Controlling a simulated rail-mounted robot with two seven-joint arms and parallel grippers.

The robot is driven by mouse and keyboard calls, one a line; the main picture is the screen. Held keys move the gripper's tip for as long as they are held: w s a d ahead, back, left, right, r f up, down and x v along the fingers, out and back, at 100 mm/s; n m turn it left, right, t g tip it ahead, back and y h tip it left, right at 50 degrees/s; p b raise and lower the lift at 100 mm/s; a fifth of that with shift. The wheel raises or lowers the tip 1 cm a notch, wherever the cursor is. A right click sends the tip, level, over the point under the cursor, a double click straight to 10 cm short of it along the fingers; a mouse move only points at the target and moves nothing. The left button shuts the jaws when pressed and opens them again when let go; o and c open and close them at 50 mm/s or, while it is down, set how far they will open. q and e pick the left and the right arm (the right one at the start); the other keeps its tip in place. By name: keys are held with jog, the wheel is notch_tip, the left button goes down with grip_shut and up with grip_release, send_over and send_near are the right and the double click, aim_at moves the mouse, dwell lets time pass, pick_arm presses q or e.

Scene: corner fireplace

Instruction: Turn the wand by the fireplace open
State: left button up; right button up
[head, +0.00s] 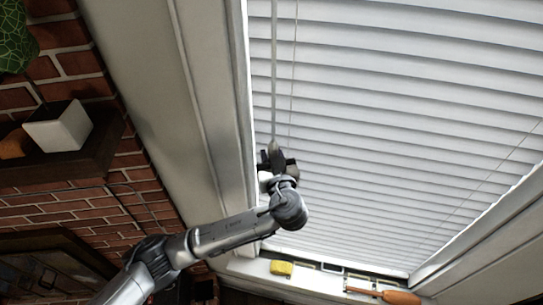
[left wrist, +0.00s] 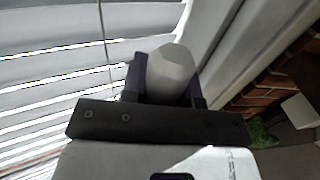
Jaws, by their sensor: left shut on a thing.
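The wand (head: 274,75) is a thin grey rod hanging down the left side of the white window blind (head: 400,110). Its thicker lower end sits at my left gripper (head: 277,160). In the left wrist view, the wand's pale faceted end (left wrist: 172,75) stands between the two dark fingers of my left gripper (left wrist: 168,85), which is shut on it. The blind's slats look nearly closed in the head view, with narrow lines between them. My right gripper is in neither view.
The window frame (head: 215,100) runs close to the left of my gripper. The sill below holds a yellow sponge-like block (head: 281,268) and an orange-handled tool (head: 400,297). A brick wall with a dark mantel (head: 60,165) and white pot (head: 60,126) is at left.

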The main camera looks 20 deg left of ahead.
pick_arm(q)
jog(key=shift+c, duration=0.6)
jog(key=m+h+b, duration=0.2)
jog(key=m+h, duration=0.3)
jog(key=h, duration=0.2)
jog(key=d+m+g+h+b, duration=0.1)
jog(key=m+h+b, duration=0.1)
jog(key=m+h, duration=0.3)
jog(key=d+m+h+b, duration=0.1)
jog(key=m+h, duration=0.4)
jog(key=h, duration=0.6)
jog(key=shift+m+g+b, duration=0.4)
jog(key=shift+b, duration=0.45)
jog(key=shift+s+d, duration=0.1)
